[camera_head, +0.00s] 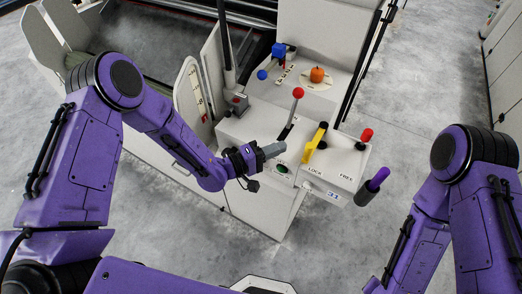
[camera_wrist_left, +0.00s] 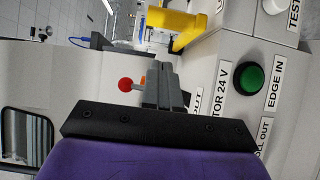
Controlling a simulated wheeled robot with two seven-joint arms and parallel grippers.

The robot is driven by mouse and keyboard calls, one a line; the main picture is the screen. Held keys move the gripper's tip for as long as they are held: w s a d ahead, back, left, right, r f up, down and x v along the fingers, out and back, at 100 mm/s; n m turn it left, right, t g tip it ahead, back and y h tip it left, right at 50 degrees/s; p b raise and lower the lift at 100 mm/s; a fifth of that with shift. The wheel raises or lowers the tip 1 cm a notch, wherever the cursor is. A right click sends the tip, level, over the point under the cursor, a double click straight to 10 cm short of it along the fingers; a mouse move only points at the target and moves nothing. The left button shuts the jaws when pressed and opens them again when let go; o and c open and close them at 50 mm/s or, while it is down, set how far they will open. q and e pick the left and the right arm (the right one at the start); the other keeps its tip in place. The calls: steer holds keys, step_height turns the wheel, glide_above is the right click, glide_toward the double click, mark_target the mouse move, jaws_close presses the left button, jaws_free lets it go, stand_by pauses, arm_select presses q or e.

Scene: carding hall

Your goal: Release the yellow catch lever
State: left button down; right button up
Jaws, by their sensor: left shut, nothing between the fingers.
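The yellow catch lever (camera_head: 313,143) stands upright on the pale machine console, just behind the LOCK label. My left gripper (camera_head: 276,150) is shut and empty, a little to the left of the lever, above the console's front edge; I see a gap between them. In the left wrist view the yellow lever (camera_wrist_left: 176,22) shows at the top, beyond my shut grey fingers (camera_wrist_left: 160,85). The lever's lower part is partly out of that view.
A red-knobbed lever (camera_head: 298,92) rises behind my left gripper. A green button (camera_head: 282,168) lies below it. An orange knob (camera_head: 317,74) sits farther back.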

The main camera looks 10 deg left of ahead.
arm_select(q)
steer(key=d+p, duration=0.1)
steer(key=d, duration=0.3)
steer(key=shift+r+p, duration=0.1)
steer(key=shift+p, duration=0.25)
steer(key=shift+d, duration=0.3)
arm_select(e)
step_height(320, 180, up, 2)
steer(key=shift+r, duration=0.15)
